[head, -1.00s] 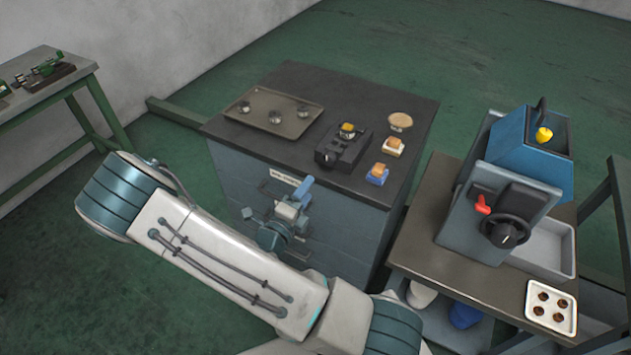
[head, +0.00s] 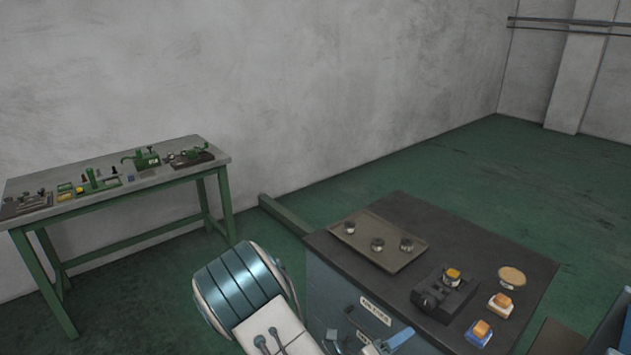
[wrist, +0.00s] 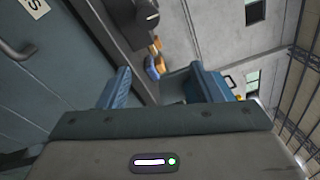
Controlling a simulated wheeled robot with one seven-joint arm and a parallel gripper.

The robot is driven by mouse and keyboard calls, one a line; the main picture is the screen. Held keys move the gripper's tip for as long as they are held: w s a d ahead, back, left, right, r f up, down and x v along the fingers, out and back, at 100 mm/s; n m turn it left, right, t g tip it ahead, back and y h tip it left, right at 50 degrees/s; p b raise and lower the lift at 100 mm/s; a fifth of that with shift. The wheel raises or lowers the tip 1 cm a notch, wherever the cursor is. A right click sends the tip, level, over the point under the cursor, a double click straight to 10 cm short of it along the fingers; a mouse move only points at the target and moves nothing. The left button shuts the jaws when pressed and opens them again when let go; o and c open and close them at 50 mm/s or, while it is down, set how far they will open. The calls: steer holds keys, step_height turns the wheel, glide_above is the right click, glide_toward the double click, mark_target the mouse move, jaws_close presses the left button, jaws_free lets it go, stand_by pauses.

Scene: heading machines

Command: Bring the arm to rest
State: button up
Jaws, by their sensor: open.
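My gripper (wrist: 160,78) shows in the wrist view with its two blue fingers apart. Nothing is held between them. Past the fingers, the wrist view shows a grey cabinet front with a handle, and small orange and blue blocks along a dark edge. In the head view my arm, a pale link with a banded teal joint, rises at the bottom centre, left of the dark-topped cabinet (head: 440,235). The lower arm is mostly cut off by the frame.
The cabinet carries a tray (head: 352,250) with small round parts, a black device (head: 430,297), a round pad (head: 511,275) and two orange-topped blocks (head: 500,304) (head: 481,332). A green-legged bench (head: 120,180) stands left by the wall. Open floor lies behind the cabinet.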

steer(key=s+d+r+m+g+y, duration=0.25)
steer(key=s+m+g, duration=0.3)
steer(key=m, duration=0.55)
steer(key=s+d+r+m+g+y, duration=0.1)
steer(key=s+r+m+g+y, duration=0.35)
steer(key=m, duration=0.55)
steer(key=s+a+r+m+t+y, duration=0.2)
steer(key=a+r+m+y, duration=0.2)
steer(key=r+m, duration=0.2)
steer(key=s+a+r+m+t+y, duration=0.2)
steer(key=a+r+m+y, duration=0.2)
steer(key=m, duration=0.7)
steer(key=shift+s+a+r+t+y, duration=0.15)
steer(key=shift+s+r+t+y, duration=0.2)
steer(key=shift+r, duration=0.7)
